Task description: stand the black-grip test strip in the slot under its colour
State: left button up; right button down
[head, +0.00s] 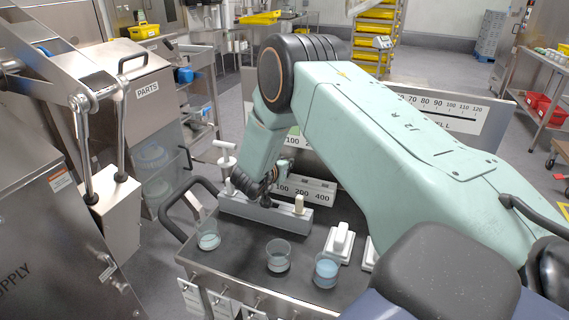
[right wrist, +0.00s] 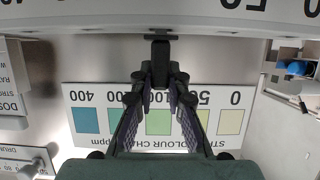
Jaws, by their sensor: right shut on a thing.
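My right gripper (head: 268,190) reaches down at the back of the cart top, over a long grey block (head: 238,207). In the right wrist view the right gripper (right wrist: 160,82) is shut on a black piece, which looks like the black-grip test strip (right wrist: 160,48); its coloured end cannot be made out. A white slot block (head: 318,192) marked 100, 200 and 400 stands behind the grey block. The colour chart (right wrist: 190,143) appears upside down behind the fingers, with patches from pale yellow at 0 to blue-teal at 400. My left gripper is not in view.
Glass beakers (head: 278,264) with liquid stand along the cart's front edge. A white stand (head: 340,241) is at the right, partly beside my arm. A white T-shaped handle (head: 224,155) and a cream grip (head: 299,203) rise near the grey block.

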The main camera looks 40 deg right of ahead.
jog(key=shift+s+a+f, duration=0.1)
jog(key=shift+s+f, duration=0.1)
jog(key=shift+f, duration=0.15)
